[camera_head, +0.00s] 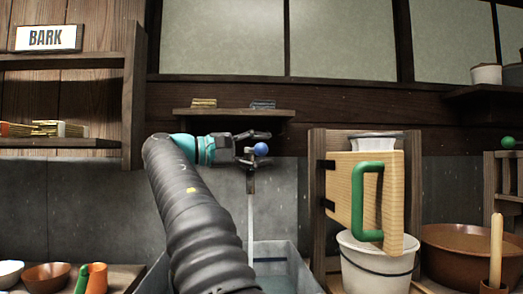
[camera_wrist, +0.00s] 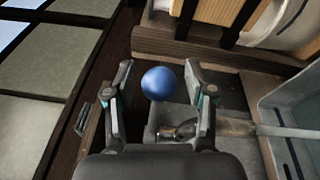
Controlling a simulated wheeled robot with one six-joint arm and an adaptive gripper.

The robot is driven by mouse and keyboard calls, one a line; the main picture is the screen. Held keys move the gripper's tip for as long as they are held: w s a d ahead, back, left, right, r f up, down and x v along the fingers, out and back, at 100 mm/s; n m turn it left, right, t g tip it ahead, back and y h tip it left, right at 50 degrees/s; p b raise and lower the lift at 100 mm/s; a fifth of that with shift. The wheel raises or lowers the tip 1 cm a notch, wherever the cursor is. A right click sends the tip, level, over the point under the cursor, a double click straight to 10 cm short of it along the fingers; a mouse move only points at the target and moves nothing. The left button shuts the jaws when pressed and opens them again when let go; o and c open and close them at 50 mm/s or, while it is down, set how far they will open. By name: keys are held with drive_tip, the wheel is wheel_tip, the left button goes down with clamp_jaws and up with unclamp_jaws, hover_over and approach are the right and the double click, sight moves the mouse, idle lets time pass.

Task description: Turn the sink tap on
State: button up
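The sink tap (camera_head: 251,184) stands at the back of the grey sink (camera_head: 275,248). Its lever ends in a blue ball knob (camera_head: 261,149), which also shows in the wrist view (camera_wrist: 162,83). A pale stream of water (camera_head: 250,222) runs from the spout down into the sink. My gripper (camera_head: 254,147) is at the knob, reaching in from the left. In the wrist view its two fingers are spread, with the blue knob between their tips and a gap visible on each side. Part of the tap body is hidden behind my gripper.
A small shelf (camera_head: 234,113) with soaps is just above my gripper. Bowls (camera_head: 46,276) stand at the lower left.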

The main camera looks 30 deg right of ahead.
drive_tip(key=shift+a, duration=0.1)
drive_tip(key=v, duration=1.2)
